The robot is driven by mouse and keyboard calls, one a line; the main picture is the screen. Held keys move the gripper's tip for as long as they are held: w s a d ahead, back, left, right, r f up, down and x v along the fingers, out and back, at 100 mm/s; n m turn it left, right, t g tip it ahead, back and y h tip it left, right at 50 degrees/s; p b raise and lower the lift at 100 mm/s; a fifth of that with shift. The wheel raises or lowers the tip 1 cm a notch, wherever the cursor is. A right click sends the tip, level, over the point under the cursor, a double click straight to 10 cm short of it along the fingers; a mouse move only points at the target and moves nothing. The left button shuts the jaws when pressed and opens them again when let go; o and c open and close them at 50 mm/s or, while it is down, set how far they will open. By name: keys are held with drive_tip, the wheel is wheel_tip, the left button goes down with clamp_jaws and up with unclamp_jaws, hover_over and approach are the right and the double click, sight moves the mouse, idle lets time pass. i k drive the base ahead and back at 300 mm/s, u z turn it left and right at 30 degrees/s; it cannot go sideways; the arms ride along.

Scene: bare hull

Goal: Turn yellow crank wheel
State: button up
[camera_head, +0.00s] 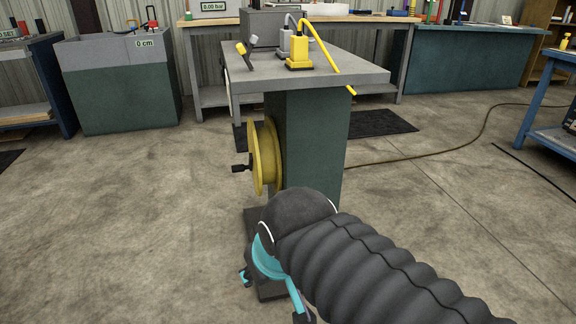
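The yellow crank wheel (263,157) is mounted upright on the left side of a dark green pedestal (308,140). Its black handle (241,168) sticks out to the left, at about the wheel's mid height. My gripper (273,296), with cyan fingers, is in the lower middle of the view, below the wheel and apart from it in the picture. Its fingers are spread and I see nothing between them. My dark ribbed arm covers part of the gripper and the lower right of the pedestal.
The pedestal's grey top (300,70) overhangs the wheel and carries a yellow device with a lever (299,50). A grey-green tank (120,85) and a workbench (215,60) stand behind. A cable (440,152) lies on the right. The floor left of the wheel is clear.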

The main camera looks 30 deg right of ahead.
sight(265, 163)
drive_tip(key=z, duration=0.1)
drive_tip(key=i, duration=0.55)
drive_tip(key=u, duration=0.7)
drive_tip(key=i, duration=0.6)
drive_tip(key=u, duration=0.55)
drive_tip(key=i, duration=0.9)
drive_tip(key=u, duration=0.05)
